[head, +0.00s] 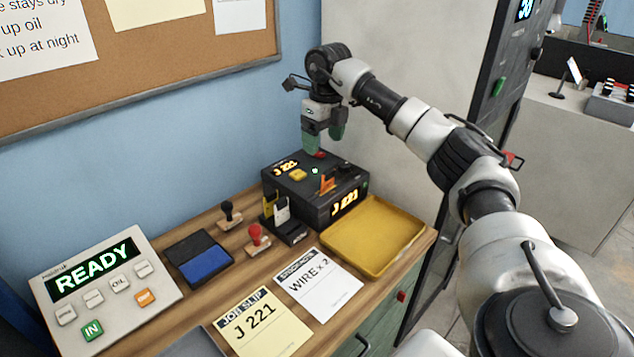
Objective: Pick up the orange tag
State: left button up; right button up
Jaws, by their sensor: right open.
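A small orange piece (327,184), which looks like the orange tag, shows at the front top edge of the black box (284,184). It is too small to tell whether it stands in a slot or is part of the box. My right gripper (323,143) points down above the back of the box, with its green-tipped fingers apart and nothing between them. It is above and behind the orange piece, apart from it. A yellow tag (268,204) and a white tag (282,209) stand in a black holder (293,236) in front of the box. My left gripper is out of view.
Two stamps, with red (256,236) and black (229,212) knobs, an ink pad (205,266) and paper slips (318,283) are to the left and front. The READY panel (105,285) stands far left. A wall is behind.

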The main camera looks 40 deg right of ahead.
aim_at(328, 170)
jog(key=shift+s+d+f+g+h, duration=0.15)
jog(key=shift+s+d+g+h, duration=0.25)
jog(key=shift+d, duration=0.3)
notch_tip(328, 170, down, 4)
jog(key=shift+r+p, duration=0.15)
jog(key=shift+p, duration=0.2)
jog(key=f, duration=0.1)
jog(key=f+p, duration=0.1)
jog(key=f, duration=0.1)
jog(key=f+p, duration=0.1)
jog(key=f, duration=0.1)
jog(key=shift+a+f, duration=0.25)
jog(key=shift+f, duration=0.25)
jog(key=c, duration=1.1)
jog(key=shift+o, duration=0.2)
jog(key=shift+r, duration=0.1)
notch_tip(328, 170, up, 4)
jog(key=shift+w+f+b, duration=0.1)
jog(key=shift+b, duration=0.75)
jog(key=s+d+r+b, duration=0.2)
jog(key=s+d+r, duration=0.4)
jog(key=s, duration=0.3)
jog(key=shift+s+d+r+b, duration=0.3)
jog(key=shift+s+r+b, duration=0.1)
jog(key=shift+r, duration=0.2)
